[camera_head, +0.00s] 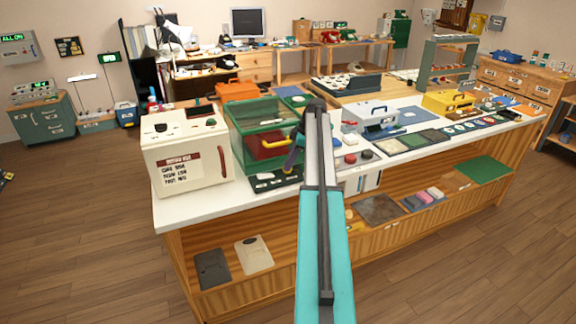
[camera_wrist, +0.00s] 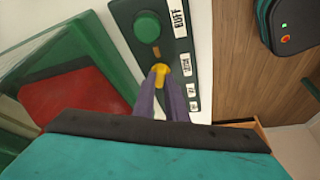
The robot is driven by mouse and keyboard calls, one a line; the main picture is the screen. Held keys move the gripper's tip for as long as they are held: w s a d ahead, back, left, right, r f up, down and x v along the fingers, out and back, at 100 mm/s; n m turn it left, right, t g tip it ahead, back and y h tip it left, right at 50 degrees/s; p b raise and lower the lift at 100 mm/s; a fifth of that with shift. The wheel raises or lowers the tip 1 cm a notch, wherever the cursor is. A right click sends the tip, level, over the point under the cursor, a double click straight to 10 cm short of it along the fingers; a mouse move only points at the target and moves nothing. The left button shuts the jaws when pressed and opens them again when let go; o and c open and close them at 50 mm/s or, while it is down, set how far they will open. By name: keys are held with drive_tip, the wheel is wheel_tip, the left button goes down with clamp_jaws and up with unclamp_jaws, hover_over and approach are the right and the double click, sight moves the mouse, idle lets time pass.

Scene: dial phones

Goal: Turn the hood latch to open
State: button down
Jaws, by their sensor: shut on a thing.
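A green glass-sided hood (camera_head: 265,125) stands on the white bench top, with a yellow handle on its front and a red surface inside. The hood's green frame and red surface (camera_wrist: 75,100) also fill the left of the wrist view. A dark control panel (camera_head: 270,182) lies at the hood's front. In the wrist view it carries a yellow latch knob (camera_wrist: 160,68), a green button (camera_wrist: 148,25) and white labels. My gripper (camera_head: 292,160) reaches down to the panel. Its purple fingers (camera_wrist: 161,74) are shut on the yellow knob. The fingers partly hide the knob.
A white cabinet (camera_head: 185,150) with a red handle stands close on the left of the hood. Red and black buttons (camera_head: 357,157) and a white case (camera_head: 370,115) are to the right. The lower shelf holds flat plates. The wooden floor in front is clear.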

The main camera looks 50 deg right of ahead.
drive_tip(key=shift+w+d+r+n+g, duration=0.1)
drive_tip(key=shift+w+n+g, duration=0.2)
drive_tip(key=shift+n, duration=0.7)
drive_tip(key=c, duration=1.8)
unclamp_jaws()
drive_tip(key=shift+s, duration=0.1)
drive_tip(key=b+v, duration=0.2)
drive_tip(key=v, duration=1.1)
drive_tip(key=shift+d+r, duration=0.25)
drive_tip(key=shift+d, duration=0.15)
drive_tip(key=shift+s, duration=0.15)
